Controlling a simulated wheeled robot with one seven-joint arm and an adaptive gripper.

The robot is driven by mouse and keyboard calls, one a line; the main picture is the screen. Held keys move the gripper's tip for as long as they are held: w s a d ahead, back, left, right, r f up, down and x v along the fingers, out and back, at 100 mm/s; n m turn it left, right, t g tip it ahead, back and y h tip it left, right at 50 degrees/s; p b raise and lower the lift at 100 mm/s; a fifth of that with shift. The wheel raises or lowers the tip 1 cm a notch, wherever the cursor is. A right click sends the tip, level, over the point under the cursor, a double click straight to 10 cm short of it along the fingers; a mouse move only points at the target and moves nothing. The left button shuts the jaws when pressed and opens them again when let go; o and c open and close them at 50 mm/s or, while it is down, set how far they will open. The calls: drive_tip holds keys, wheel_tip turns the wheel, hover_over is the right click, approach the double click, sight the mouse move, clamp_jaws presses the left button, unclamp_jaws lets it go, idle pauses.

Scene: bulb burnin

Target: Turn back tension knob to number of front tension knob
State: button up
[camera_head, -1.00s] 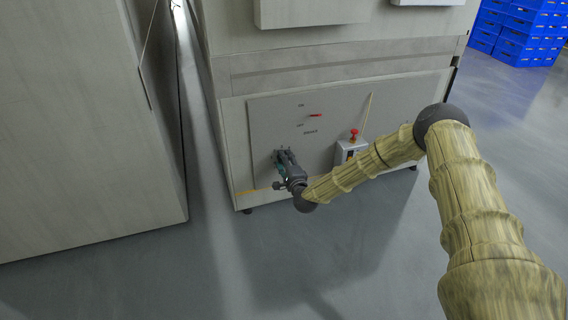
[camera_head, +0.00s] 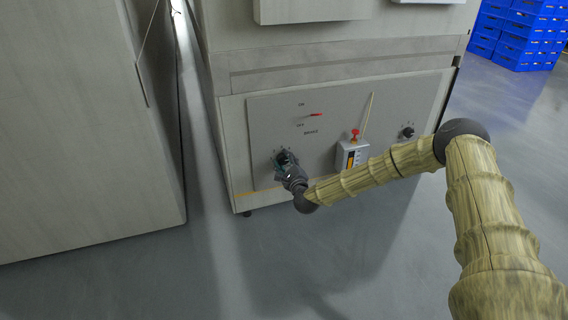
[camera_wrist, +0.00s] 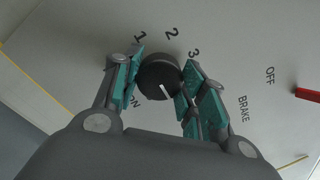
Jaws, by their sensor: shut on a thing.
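A round dark knob (camera_wrist: 158,75) sits between my gripper's teal finger pads in the wrist view. My gripper (camera_wrist: 165,62) is shut on it. The knob's white mark points to the lower right in this view, away from the printed 1, 2 and 3 along the upper side. Other numbers, if any, are hidden by the fingers. In the head view my gripper (camera_head: 284,162) is at the lower left of the grey panel, mostly covering this knob. A second dark knob (camera_head: 407,132) is on the panel's right side; its setting is too small to read.
A red switch (camera_head: 316,115) sits between ON and OFF above the word BRAKE. A grey box with a red button (camera_head: 354,134) stands out from the panel between the knobs. A large grey cabinet (camera_head: 80,130) stands to the left. Blue crates (camera_head: 520,35) are far right.

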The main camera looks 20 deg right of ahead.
drive_tip(key=shift+d+f, duration=0.1)
drive_tip(key=shift+f, duration=0.05)
drive_tip(key=o, duration=1)
drive_tip(key=shift+s, duration=0.1)
drive_tip(key=s, duration=1.1)
drive_tip(key=shift+s+d, duration=0.15)
drive_tip(key=shift+s, duration=0.25)
